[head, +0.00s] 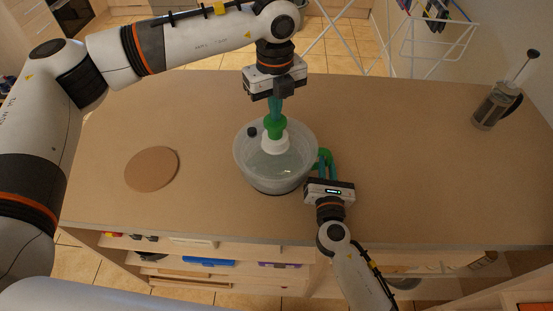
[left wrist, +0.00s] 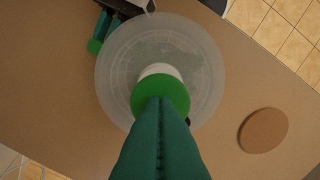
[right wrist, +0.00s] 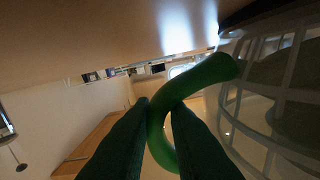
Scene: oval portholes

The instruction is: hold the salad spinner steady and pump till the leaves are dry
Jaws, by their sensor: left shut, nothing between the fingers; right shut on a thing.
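The salad spinner (head: 250,165), a translucent bowl with a clear lid, stands upright on the counter; it also fills the middle of the left wrist view (left wrist: 112,75). Its green pump knob (head: 274,126) sits on a white collar at the lid's centre. My left gripper (head: 275,108) points down from above, shut and empty, its fingertips at the knob's top. Faint pale-green patches, perhaps leaves, show through the lid; how wet they are I cannot tell. My right gripper (head: 321,172) is shut on the spinner's green side handle (right wrist: 206,76), at the bowl's right side.
A round brown board (head: 152,169) lies left of the spinner. A French press (head: 497,105) stands at the counter's far right. A white drying rack (head: 440,45) is behind the counter. Open shelves with items lie below the front edge. The counter (head: 400,150) is clear right of the spinner.

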